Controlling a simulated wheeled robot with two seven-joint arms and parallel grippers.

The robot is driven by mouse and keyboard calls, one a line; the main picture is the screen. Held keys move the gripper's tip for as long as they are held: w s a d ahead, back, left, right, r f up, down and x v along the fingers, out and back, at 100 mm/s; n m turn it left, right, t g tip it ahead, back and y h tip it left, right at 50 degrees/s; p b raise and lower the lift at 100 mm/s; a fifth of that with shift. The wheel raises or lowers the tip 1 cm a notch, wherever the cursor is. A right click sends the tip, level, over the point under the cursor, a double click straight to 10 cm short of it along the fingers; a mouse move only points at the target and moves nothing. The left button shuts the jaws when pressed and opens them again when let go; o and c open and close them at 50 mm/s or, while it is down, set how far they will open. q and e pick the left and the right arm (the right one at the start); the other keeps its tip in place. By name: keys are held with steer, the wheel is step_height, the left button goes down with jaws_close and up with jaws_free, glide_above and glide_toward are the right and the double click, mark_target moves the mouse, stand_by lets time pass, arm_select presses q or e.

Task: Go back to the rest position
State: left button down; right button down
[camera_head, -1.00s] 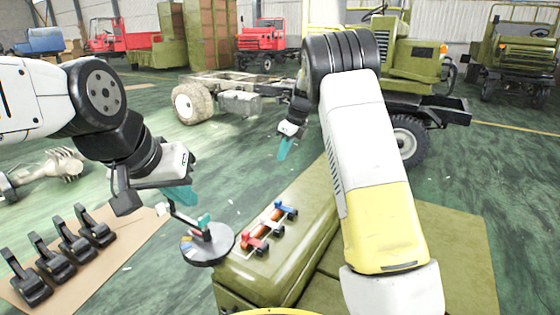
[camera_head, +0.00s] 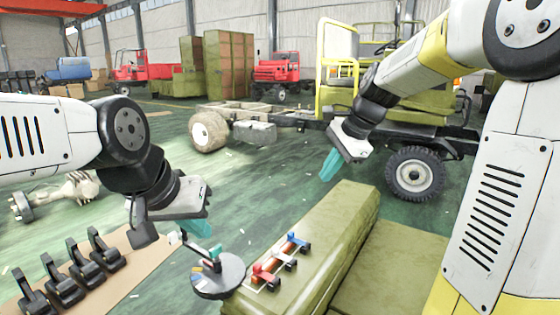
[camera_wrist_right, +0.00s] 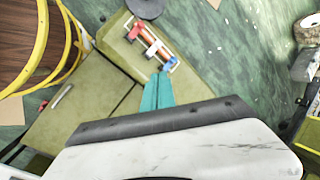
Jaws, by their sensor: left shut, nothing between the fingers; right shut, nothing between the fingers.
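My left gripper (camera_head: 200,228) is at the left of the head view, above the floor beside a round grey disc (camera_head: 222,280) that carries small coloured parts. Its teal fingers are shut with nothing between them. My right gripper (camera_head: 330,165) hangs in the air in front of the truck chassis, beyond the green box. Its teal fingers are together and empty; they also show in the right wrist view (camera_wrist_right: 157,92). An orange bar with red and blue clamps (camera_head: 281,260) lies on top of the green box (camera_head: 340,215), apart from both grippers.
Several black pedal-like parts (camera_head: 61,290) stand on a brown sheet at the lower left. The truck chassis with a yellow frame (camera_head: 270,117) stands behind my right gripper. Green floor (camera_head: 270,175) is open between the box and the chassis.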

steer(key=s+d+f+n+t+h, duration=0.1)
steer(key=s+n, duration=0.6)
steer(key=s, duration=0.3)
steer(key=s+d+n+t, duration=0.1)
steer(key=s+n, duration=0.5)
steer(key=s, duration=0.5)
steer(key=shift+s+f+n+t+h, duration=0.2)
steer(key=shift+f+n+t+h, duration=0.1)
steer(key=shift+f+n+h, duration=0.1)
